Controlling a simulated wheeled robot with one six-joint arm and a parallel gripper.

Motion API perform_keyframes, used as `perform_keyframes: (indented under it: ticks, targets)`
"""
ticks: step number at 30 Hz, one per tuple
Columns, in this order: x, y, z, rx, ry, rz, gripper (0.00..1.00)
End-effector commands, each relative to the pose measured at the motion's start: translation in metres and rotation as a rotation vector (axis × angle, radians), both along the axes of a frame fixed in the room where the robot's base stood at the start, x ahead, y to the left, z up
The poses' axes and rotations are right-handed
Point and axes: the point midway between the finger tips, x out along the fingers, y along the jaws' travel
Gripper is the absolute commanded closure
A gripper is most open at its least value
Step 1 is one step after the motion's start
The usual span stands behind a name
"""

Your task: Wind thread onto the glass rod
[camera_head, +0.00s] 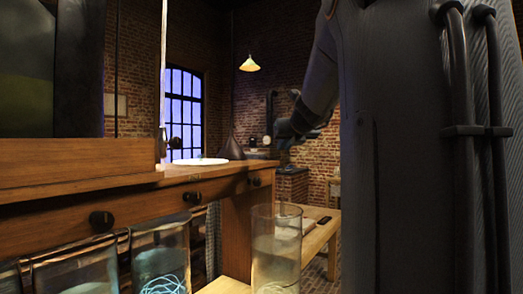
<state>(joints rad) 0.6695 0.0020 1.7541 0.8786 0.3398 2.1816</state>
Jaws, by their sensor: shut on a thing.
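My gripper (284,143) is at the end of my dark arm, right of the picture's middle. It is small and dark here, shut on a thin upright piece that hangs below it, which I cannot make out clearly. A tall clear glass jar (276,243) stands below it, with pale curled thread at its bottom. A pale, thin upright rod (163,75) stands at the left above the bench; I cannot tell whether it is the glass rod. More pale thread (162,285) lies coiled in a glass jar (160,252) at the lower left.
A wooden bench (95,190) with dark knobs fills the left, and a round white plate (206,161) lies on its top. Several glass jars line its front. A lower wooden table (318,238) stands behind the tall jar. My grey body blocks the right side.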

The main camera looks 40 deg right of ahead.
Motion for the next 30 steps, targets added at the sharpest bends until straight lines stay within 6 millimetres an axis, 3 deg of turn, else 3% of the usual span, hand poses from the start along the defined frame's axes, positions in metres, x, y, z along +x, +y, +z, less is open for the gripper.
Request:
perform_keyframes:
  ticks: [8,30]
  targets:
    - [-0.003,-0.004,0.02,0.0,0.0,-0.008,1.0]
    - [-0.003,-0.002,0.098,-0.001,0.0,-0.005,1.0]
